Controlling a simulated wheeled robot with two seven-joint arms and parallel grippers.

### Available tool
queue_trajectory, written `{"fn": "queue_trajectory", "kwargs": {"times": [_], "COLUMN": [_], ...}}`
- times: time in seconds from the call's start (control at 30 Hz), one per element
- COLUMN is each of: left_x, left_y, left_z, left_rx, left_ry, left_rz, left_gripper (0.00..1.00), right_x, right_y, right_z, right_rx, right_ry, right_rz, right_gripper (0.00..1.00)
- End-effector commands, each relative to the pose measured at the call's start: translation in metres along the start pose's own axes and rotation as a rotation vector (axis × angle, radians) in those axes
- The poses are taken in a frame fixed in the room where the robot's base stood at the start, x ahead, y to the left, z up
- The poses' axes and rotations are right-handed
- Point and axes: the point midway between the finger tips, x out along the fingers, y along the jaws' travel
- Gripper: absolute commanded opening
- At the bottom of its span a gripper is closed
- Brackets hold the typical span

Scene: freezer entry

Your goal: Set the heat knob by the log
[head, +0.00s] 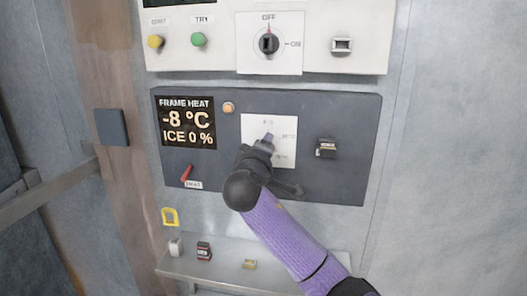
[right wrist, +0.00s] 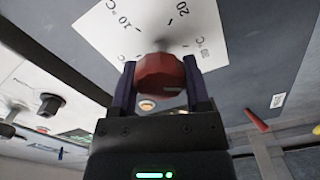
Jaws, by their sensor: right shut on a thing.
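The heat knob is red and faceted in the right wrist view (right wrist: 160,76). It sits on a white dial plate (right wrist: 104,36) with printed marks, among them 10 °C, 20 and 30 °C. My right gripper (right wrist: 162,88) is shut on the knob, one finger on each side. In the head view the right gripper (head: 266,143) reaches up to the dial plate (head: 255,122) on the dark frame heat panel (head: 352,108) and hides the knob and some marks. The display (head: 187,123) reads FRAME HEAT, -8 °C, ICE 0 %. I cannot make out the log. My left gripper is not in view.
A white panel above holds an OFF/ON knob (head: 268,43), a green button (head: 198,39) and a yellow button (head: 155,41). A red lever (head: 187,172) is at the dark panel's lower left. Small items stand on a shelf (head: 225,262) below.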

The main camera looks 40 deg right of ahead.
Motion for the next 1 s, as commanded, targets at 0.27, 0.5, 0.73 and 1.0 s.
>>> {"fn": "queue_trajectory", "kwargs": {"times": [0.27, 0.5, 0.73, 1.0], "left_x": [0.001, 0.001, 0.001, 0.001], "left_y": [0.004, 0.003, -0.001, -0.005], "left_z": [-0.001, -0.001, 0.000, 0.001], "left_rx": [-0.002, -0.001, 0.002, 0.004], "left_ry": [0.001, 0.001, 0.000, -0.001], "left_rz": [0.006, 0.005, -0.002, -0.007], "left_gripper": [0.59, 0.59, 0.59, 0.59], "right_x": [0.000, 0.000, 0.000, -0.011], "right_y": [-0.002, -0.002, -0.001, -0.001], "right_z": [0.000, 0.000, 0.000, -0.001], "right_rx": [0.010, 0.010, 0.009, 0.008], "right_ry": [-0.001, -0.001, 0.000, 0.003], "right_rz": [-0.005, -0.005, -0.002, -0.001], "right_gripper": [0.02, 0.71, 0.96, 0.96]}}
